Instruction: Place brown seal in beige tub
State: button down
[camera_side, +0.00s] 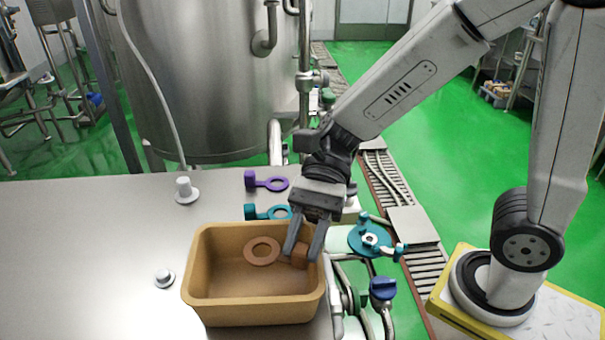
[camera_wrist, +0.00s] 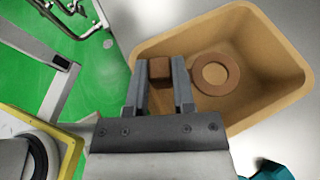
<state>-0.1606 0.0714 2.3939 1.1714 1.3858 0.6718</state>
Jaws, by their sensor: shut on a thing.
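The brown seal is a flat ring (camera_side: 262,251) with a small block-shaped grip (camera_side: 301,252) at one end. My gripper (camera_side: 304,257) is shut on that block. The seal is inside the outline of the beige tub (camera_side: 255,312), towards its far right side. I cannot tell whether the seal touches the tub floor. In the wrist view the block (camera_wrist: 160,69) sits between my two fingers, and the ring (camera_wrist: 230,75) extends to the right over the tub (camera_wrist: 285,62). One finger partly hides the link between block and ring.
A purple seal (camera_side: 277,184) and a teal seal (camera_side: 250,212) lie on the steel table behind the tub. A teal valve part (camera_side: 358,242) and a blue knob (camera_side: 383,287) stand to its right. A small metal fitting (camera_side: 164,279) is at left. The left table is mostly clear.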

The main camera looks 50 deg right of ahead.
jog(key=shift+f, duration=0.6)
dwell(0.3)
jog(key=shift+c, duration=2.3)
grip_release()
jog(key=shift+f, duration=0.1)
jog(key=shift+s, duration=0.1)
jog(key=shift+r, duration=0.45)
jog(key=shift+d+r, duration=0.2)
jog(key=shift+r, duration=0.1)
jog(key=v, duration=1.1)
jog(key=shift+w+d+r, duration=0.2)
jog(key=shift+w+d, duration=0.05)
jog(key=shift+f, duration=0.1)
